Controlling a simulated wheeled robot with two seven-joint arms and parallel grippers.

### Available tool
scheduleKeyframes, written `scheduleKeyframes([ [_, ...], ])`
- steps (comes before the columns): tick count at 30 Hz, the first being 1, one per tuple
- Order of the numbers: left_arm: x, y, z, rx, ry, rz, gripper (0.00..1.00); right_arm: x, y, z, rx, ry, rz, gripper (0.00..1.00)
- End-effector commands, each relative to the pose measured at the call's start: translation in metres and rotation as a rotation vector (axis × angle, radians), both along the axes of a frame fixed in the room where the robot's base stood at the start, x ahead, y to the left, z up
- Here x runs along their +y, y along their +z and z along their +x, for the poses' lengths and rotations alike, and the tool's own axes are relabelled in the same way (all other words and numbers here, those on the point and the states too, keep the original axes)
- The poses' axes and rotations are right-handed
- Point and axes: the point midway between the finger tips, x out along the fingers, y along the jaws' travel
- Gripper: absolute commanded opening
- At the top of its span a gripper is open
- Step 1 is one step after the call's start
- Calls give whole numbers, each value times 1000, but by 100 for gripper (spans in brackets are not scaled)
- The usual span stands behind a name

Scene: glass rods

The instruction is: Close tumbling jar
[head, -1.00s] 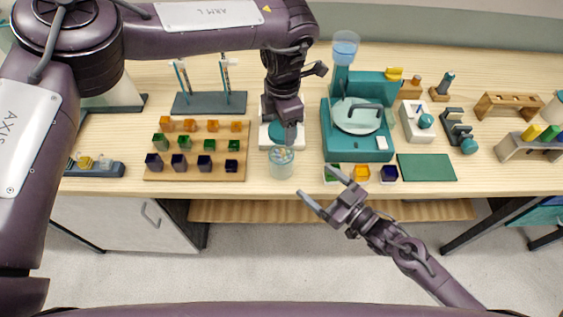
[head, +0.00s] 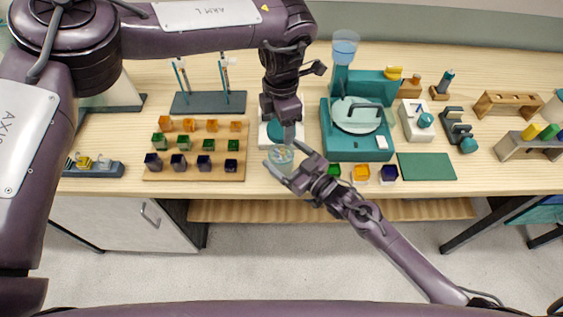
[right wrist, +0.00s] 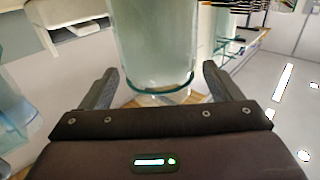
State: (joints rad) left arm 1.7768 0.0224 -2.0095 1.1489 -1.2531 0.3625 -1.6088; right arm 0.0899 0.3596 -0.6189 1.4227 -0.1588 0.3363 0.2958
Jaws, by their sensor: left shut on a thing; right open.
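The clear jar (head: 281,159), with small coloured pieces inside, is near the table's front edge. My left gripper (head: 289,138) points down at the jar's back rim and is shut, apparently on that rim; the exact contact is hard to see. My right gripper (head: 284,166) is open at the jar's front right, its fingers on either side of it. In the right wrist view the jar's glass wall (right wrist: 155,45) stands between the open fingers (right wrist: 158,88). No separate lid can be made out; a teal round piece (head: 276,131) on a white pad is partly hidden behind the left gripper.
A wooden board (head: 195,174) with several coloured cubes lies left of the jar. A teal machine (head: 345,150) stands close on the right, with small coloured cups (head: 361,173) before it. A green mat (head: 426,167) lies farther right. The floor in front is clear.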

Motion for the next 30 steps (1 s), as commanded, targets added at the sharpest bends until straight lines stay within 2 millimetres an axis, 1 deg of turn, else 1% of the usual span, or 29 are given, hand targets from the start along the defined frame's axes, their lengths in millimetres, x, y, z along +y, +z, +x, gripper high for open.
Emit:
scheduleKeyframes([
  [4, 0, 0, 0, 0, 0, 0, 42, 0, 0, 0, 0, 0, 0, 85],
  [19, 0, 0, 0, 0, 0, 0, 42, 0, 0, 0, -1, 0, 1, 19],
  [23, 0, -3, 0, 1, 0, 1, 42, -1, 0, 0, -1, 0, 1, 19],
  [26, 0, -14, -1, 2, 0, 0, 42, -1, 0, 0, -1, 0, 1, 19],
  [30, 0, -35, -1, 4, 0, 2, 42, 0, 0, 0, -1, 0, 1, 19],
])
